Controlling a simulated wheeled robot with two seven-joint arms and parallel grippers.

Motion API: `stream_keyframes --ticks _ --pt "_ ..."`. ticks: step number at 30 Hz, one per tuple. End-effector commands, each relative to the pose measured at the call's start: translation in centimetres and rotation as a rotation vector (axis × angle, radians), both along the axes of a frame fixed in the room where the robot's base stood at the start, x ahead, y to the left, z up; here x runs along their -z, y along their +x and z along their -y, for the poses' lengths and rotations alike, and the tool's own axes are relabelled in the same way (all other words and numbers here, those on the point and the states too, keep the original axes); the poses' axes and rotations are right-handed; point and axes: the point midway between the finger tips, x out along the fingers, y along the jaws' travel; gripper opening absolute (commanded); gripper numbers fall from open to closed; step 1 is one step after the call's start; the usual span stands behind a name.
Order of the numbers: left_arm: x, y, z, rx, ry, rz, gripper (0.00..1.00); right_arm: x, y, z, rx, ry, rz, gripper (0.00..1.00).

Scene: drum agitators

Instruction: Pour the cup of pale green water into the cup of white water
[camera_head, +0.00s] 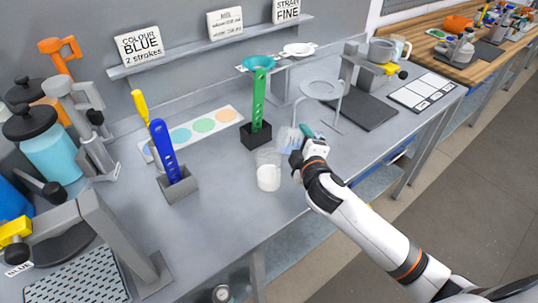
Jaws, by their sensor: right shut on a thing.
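A clear cup of white water (268,180) stands upright on the grey bench near the front edge, left of my right gripper. My right arm comes in from the lower right. My right gripper (299,153) is shut on a second clear cup (288,139), just behind and right of the white-water cup. This held cup looks pale and slightly bluish. The arm and gripper hide part of it, so I cannot make out its water level, its exact tilt, or whether it touches the bench. My left gripper is not in view.
A green strip in a black holder (257,134) stands behind the cups. A blue paddle in a grey holder (178,186) stands at left. A ring stand (322,90) rises behind the gripper. The bench's front left middle is clear.

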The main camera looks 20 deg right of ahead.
Motion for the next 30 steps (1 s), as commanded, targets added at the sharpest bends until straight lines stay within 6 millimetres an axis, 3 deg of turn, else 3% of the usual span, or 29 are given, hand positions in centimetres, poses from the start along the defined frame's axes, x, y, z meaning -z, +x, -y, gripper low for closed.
stream_keyframes --ticks 30 --pt "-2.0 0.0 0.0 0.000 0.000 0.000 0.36 -0.7 0.2 -1.1 -0.001 -0.108 -0.020 0.41"
